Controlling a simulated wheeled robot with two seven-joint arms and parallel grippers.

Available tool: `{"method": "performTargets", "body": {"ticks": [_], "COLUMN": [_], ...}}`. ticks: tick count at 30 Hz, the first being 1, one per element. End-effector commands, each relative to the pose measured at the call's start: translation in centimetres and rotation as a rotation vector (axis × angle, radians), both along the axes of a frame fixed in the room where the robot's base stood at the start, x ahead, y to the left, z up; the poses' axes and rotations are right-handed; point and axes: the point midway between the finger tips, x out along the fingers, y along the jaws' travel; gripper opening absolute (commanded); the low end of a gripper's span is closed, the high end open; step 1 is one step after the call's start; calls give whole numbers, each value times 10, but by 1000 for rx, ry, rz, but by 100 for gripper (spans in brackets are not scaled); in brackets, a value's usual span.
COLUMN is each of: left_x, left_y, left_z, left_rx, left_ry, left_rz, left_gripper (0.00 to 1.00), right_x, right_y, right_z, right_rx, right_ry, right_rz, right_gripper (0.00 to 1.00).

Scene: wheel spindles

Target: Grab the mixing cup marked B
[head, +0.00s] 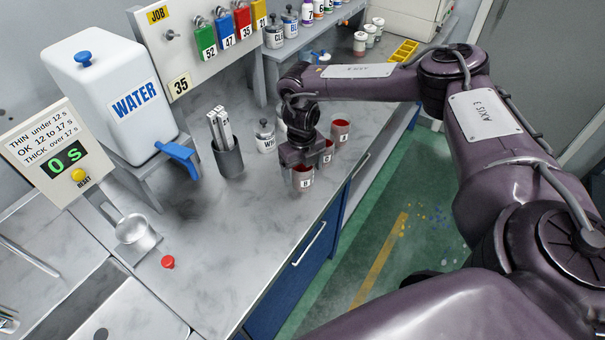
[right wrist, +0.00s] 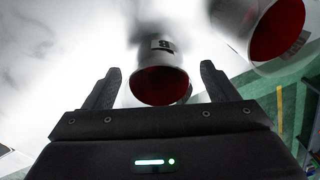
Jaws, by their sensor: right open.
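The mixing cup marked B (head: 303,180) stands upright on the grey bench near its front edge. It is grey outside with a white label and looks red inside. My right gripper (head: 298,168) is right at this cup and hides part of it in the head view. In the right wrist view the cup with the B label (right wrist: 160,86) shows between the two open fingers, with a gap on each side. Two similar cups, a middle one (head: 327,158) and a far one (head: 340,132), stand behind it in a row. My left gripper is not in view.
A dark holder with metal sticks (head: 228,158) and a lidded white pot (head: 265,140) stand left of the cups. A white water tank (head: 110,90) is farther left. A neighbouring cup (right wrist: 272,35) is close by on the right in the wrist view.

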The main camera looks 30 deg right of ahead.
Motion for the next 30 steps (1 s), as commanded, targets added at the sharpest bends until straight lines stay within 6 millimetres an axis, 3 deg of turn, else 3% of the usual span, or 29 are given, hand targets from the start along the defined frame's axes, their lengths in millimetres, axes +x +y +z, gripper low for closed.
{"method": "performTargets", "body": {"ticks": [2,12,23,30], "left_x": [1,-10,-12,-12], "left_y": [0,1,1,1], "left_z": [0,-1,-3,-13], "left_rx": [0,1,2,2], "left_ry": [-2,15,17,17], "left_rz": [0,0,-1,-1], "left_gripper": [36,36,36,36], "right_x": [0,0,1,2], "right_y": [0,0,0,0], "right_z": [0,0,5,36], "right_rx": [0,0,1,3], "right_ry": [0,0,-1,-5], "right_rz": [0,0,0,0], "right_gripper": [76,32,32,32]}}
